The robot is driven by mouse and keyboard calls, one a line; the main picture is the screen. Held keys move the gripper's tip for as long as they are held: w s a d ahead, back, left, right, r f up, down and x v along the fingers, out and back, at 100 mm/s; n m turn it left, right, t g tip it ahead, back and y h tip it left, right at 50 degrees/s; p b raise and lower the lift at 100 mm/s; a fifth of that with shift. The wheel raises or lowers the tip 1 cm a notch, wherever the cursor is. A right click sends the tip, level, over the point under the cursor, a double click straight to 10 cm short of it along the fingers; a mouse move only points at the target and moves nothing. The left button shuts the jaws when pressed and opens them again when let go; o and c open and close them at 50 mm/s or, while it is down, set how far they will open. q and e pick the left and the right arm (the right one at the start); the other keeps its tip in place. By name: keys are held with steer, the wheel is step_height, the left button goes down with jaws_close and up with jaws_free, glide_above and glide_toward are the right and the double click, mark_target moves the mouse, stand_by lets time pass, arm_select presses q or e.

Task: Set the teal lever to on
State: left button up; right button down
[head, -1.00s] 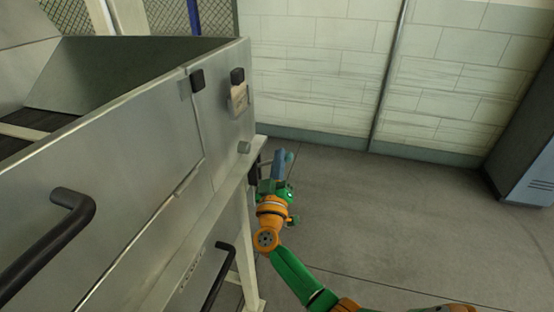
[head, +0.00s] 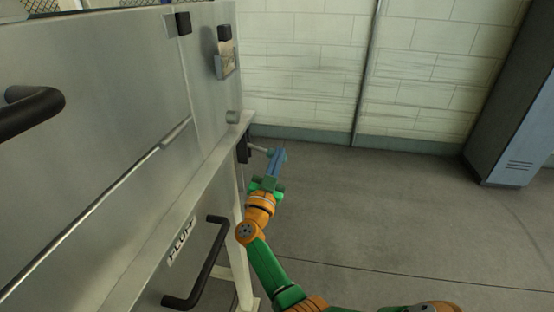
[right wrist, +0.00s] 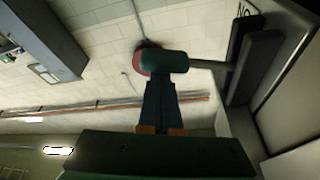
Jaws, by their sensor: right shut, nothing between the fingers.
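The teal lever (head: 266,151) sticks out from a dark plate on the side of the metal machine. In the right wrist view its teal knob (right wrist: 165,62) is at the end of a grey rod that runs right to the dark plate. My right gripper (head: 280,156) is shut and empty, at the knob end of the lever. In the right wrist view the shut fingertips (right wrist: 158,84) are right at the knob; whether they touch cannot be told. My left gripper is not in view.
The metal machine (head: 90,130) fills the left, with black handles (head: 205,265) and a white leg below. A red disc (right wrist: 146,52) is behind the knob on the far side. A grey cabinet (head: 510,120) stands at the right by the brick wall. The floor (head: 390,220) between is clear.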

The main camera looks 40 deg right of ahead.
steer(key=m+b, duration=0.1)
steer(key=f+m+g+b, duration=0.1)
steer(key=f+m+b, duration=0.1)
steer(key=m, duration=0.1)
steer(key=shift+w+a+f, duration=0.2)
steer(key=shift+w+f, duration=0.05)
stand_by(0.3)
